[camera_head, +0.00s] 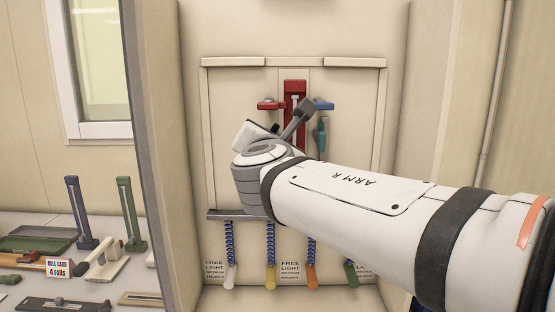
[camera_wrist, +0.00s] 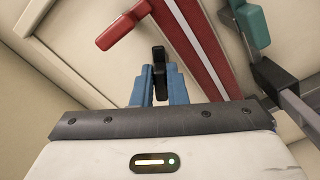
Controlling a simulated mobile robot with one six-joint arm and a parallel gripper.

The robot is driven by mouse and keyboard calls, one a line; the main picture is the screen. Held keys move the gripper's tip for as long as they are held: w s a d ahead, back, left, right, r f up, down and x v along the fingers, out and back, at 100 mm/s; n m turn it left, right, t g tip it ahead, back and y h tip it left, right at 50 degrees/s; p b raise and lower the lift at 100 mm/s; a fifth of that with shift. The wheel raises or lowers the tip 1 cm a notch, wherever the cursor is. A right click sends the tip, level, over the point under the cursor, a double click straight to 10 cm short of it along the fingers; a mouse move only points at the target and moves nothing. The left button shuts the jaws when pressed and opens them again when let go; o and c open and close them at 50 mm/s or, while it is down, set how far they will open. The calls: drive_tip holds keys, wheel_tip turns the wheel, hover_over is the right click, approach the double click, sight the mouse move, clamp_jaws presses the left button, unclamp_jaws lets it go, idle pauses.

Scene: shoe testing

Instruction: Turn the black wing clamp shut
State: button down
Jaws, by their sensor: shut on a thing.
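In the wrist view my gripper (camera_wrist: 159,84) has two blue fingers. They are shut on the black wing clamp (camera_wrist: 158,56), whose dark upper end sticks out beyond the fingertips. The clamp sits beside the red upright (camera_wrist: 190,45) with its pale slot. The clamp's turn angle is hard to judge, as the fingers cover part of it. In the head view my arm hides the fingers and most of the clamp; a small dark piece shows by my wrist, but I cannot tell whether it is the clamp.
A red clamp (camera_head: 270,105), a blue clamp (camera_head: 324,106) and a teal clamp (camera_head: 321,136) stick out around the red upright (camera_head: 295,88). Blue coils with coloured ends hang from a ledge below. A bench (camera_head: 60,224) with loose tools lies at left, beyond a partition edge.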

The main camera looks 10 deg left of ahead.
drive_tip(key=shift+d+f+m+b, duration=0.1)
drive_tip(key=shift+f+m+b, duration=0.1)
drive_tip(key=shift+m+b, duration=1.9)
drive_tip(key=shift+d+f+m+b, duration=0.1)
drive_tip(key=shift+f+m+b, duration=0.05)
drive_tip(key=shift+m+b, duration=1.95)
drive_tip(key=shift+d+f+m+b, duration=0.1)
drive_tip(key=shift+f+m+b, duration=0.1)
drive_tip(key=shift+m+b, duration=1.9)
drive_tip(key=shift+n+b, duration=0.3)
drive_tip(key=shift+b, duration=0.2)
drive_tip(key=c, duration=1.4)
unclamp_jaws()
drive_tip(key=shift+c, duration=0.2)
drive_tip(key=shift+r, duration=0.1)
